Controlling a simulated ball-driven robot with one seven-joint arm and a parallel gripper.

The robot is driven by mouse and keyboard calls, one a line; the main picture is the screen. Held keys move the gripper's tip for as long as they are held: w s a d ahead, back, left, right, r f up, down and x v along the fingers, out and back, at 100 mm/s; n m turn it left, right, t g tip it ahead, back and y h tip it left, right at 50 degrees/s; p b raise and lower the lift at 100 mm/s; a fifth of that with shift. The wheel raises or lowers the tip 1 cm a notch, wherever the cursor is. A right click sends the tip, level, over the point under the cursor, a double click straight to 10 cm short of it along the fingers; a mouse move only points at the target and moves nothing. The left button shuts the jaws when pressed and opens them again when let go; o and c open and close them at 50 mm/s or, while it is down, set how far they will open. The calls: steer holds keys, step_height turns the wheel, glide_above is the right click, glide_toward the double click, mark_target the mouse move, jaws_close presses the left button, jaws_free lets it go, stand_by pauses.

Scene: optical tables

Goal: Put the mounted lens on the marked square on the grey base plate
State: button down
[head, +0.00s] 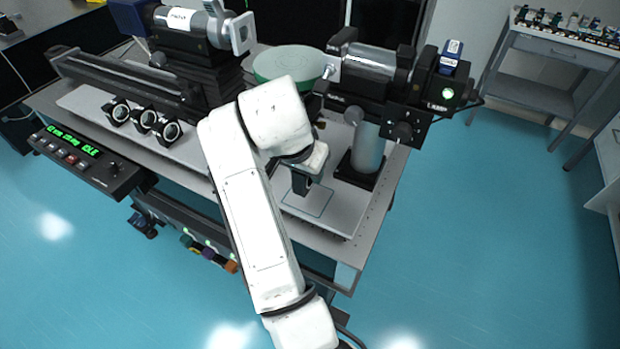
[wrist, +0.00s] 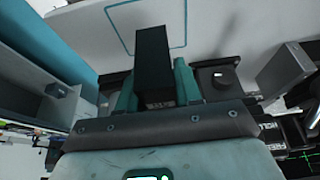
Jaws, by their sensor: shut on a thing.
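My gripper (head: 303,172) is over the right part of the table. In the wrist view my gripper (wrist: 154,88) has its two teal fingers shut on a black block-like part, which I take to be the mounted lens (wrist: 153,58). Its lens face is not visible. In the head view the held mount (head: 301,184) shows dark below the gripper, near the marked square (head: 318,203). The square's teal outline (wrist: 185,38) lies beyond the mount in the wrist view. Whether the mount touches the grey base plate (head: 337,222) I cannot tell.
Several black lens mounts, such as one at the left (head: 117,112), stand on the left of the table. A laser unit (head: 375,72) on a thick grey post (head: 367,150) stands close right of my gripper. A round green-edged disc (head: 288,63) is behind my arm.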

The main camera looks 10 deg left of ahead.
mark_target(310, 183)
steer(key=shift+d+f+p, duration=0.15)
steer(key=shift+f+p, duration=0.05)
steer(key=shift+f, duration=0.75)
steer(key=shift+d+f+p, duration=0.1)
steer(key=shift+f+p, duration=0.1)
steer(key=shift+f, duration=0.7)
steer(key=shift+f, duration=0.15)
steer(key=c, duration=0.8)
jaws_free()
steer(key=shift+o, duration=0.2)
steer(key=v, duration=1.2)
steer(key=shift+p, duration=0.35)
steer(key=shift+w, duration=0.15)
